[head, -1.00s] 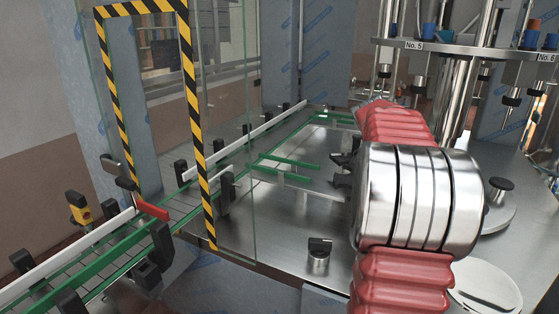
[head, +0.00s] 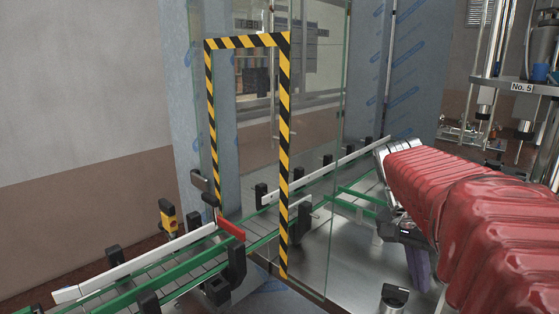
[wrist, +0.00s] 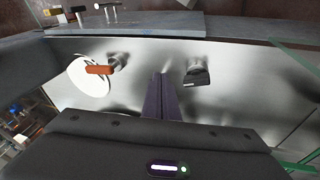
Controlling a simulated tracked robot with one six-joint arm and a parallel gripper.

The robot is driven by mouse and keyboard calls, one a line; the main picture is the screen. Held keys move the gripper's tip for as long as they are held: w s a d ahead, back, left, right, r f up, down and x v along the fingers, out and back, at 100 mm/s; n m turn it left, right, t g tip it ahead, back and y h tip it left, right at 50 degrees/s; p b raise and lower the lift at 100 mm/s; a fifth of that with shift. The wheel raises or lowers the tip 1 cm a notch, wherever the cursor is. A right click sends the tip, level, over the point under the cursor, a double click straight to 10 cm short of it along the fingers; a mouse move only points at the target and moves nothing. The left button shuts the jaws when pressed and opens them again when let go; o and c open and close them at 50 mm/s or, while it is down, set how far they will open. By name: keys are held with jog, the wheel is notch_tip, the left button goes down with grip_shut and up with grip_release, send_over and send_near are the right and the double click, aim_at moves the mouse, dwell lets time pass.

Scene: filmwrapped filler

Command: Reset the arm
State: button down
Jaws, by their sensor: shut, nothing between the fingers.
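My arm in its red ribbed sleeve (head: 450,200) reaches in from the right of the head view. My gripper (head: 422,284) hangs below the sleeve's far end, with its dark fingers pointing down over the machine's steel table (head: 345,255). In the wrist view, the fingers of my gripper (wrist: 161,80) stand together in the middle with nothing held between them. The table top shows blurred behind them.
A glass guard with a yellow-black striped frame (head: 285,150) stands left of my arm. A conveyor with green rails (head: 130,295) runs through it. A black-topped knob (head: 395,298) is near my gripper. The wrist view shows a white disc (wrist: 85,90) and an orange piece (wrist: 100,70).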

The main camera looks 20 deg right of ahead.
jog(key=s+a+f+n+t+y, duration=0.1)
jog(key=a+f+n+t, duration=0.2)
jog(key=a+n, duration=0.4)
jog(key=s+a+f+n+t+y, duration=0.2)
jog(key=a+n, duration=0.4)
jog(key=a, duration=1.2)
jog(key=shift+s+a+f+n+t, duration=0.35)
jog(key=shift+f+t, duration=0.25)
jog(key=shift+t, duration=0.5)
